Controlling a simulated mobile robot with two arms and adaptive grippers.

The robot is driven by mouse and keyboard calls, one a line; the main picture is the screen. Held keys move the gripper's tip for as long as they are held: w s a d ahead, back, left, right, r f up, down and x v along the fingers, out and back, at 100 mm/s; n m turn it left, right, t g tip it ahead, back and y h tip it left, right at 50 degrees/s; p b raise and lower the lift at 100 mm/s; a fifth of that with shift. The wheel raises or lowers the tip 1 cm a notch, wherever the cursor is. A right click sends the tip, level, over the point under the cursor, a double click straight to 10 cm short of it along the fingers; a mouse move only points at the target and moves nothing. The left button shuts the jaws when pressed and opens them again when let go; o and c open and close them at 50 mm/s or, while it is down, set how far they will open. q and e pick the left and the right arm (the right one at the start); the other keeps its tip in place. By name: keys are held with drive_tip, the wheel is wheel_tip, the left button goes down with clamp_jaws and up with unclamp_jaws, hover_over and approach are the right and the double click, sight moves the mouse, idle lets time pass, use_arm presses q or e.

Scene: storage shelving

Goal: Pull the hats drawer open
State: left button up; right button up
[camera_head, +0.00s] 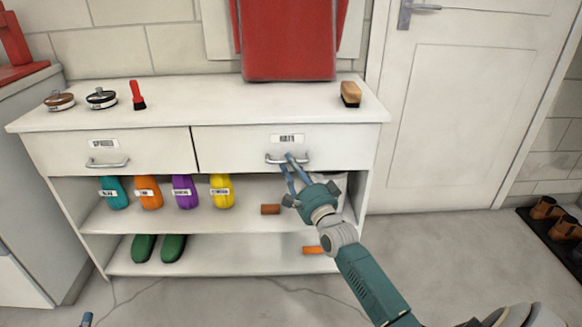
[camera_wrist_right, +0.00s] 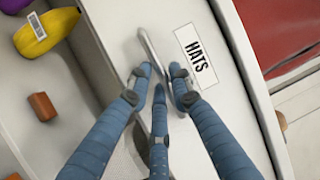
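The hats drawer (camera_head: 235,148) is the right one of two white drawers in the shelving unit. Its front looks about flush with the left drawer. Its HATS label (camera_head: 288,139) is above a metal bar handle (camera_head: 273,159); the handle also shows in the right wrist view (camera_wrist_right: 146,45). My right gripper (camera_head: 290,160) is at the handle, its blue fingertips (camera_wrist_right: 161,75) on both sides of the bar. I cannot tell whether they press on it. A blue tip of my left gripper (camera_head: 87,318) shows at the bottom left; the rest is outside the view.
The left drawer (camera_head: 60,152) has its own handle. Tins and brushes are on the top (camera_head: 240,105). The floor (camera_head: 430,260) in front is clear.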

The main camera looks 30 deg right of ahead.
clamp_jaws()
use_arm(q)
drive_tip(key=shift+f, duration=0.1)
drive_tip(key=s+a+f+g+y+p, duration=0.2)
drive_tip(key=s+a+f+g+p, duration=0.2)
drive_tip(key=s+f+g, duration=0.45)
drive_tip(key=s+a+f+g+y+p, duration=0.1)
drive_tip(key=s+a+f+g+p, duration=0.3)
drive_tip(key=s, duration=0.7)
wheel_tip(320, 180, down, 23)
drive_tip(key=s+d+p, duration=0.1)
drive_tip(key=s+p, duration=0.1)
drive_tip(key=p, duration=0.2)
drive_tip(key=shift+s+g+p, duration=0.15)
drive_tip(key=shift+g+p, duration=0.2)
drive_tip(key=shift+p, duration=0.05)
use_arm(e)
drive_tip(key=s+a, duration=0.7)
drive_tip(key=s, duration=0.4)
drive_tip(key=s+a, duration=0.6)
drive_tip(key=s, duration=0.5)
drive_tip(key=shift+s+a, duration=0.2)
drive_tip(key=shift+a, duration=0.15)
use_arm(q)
drive_tip(key=shift+r, duration=0.1)
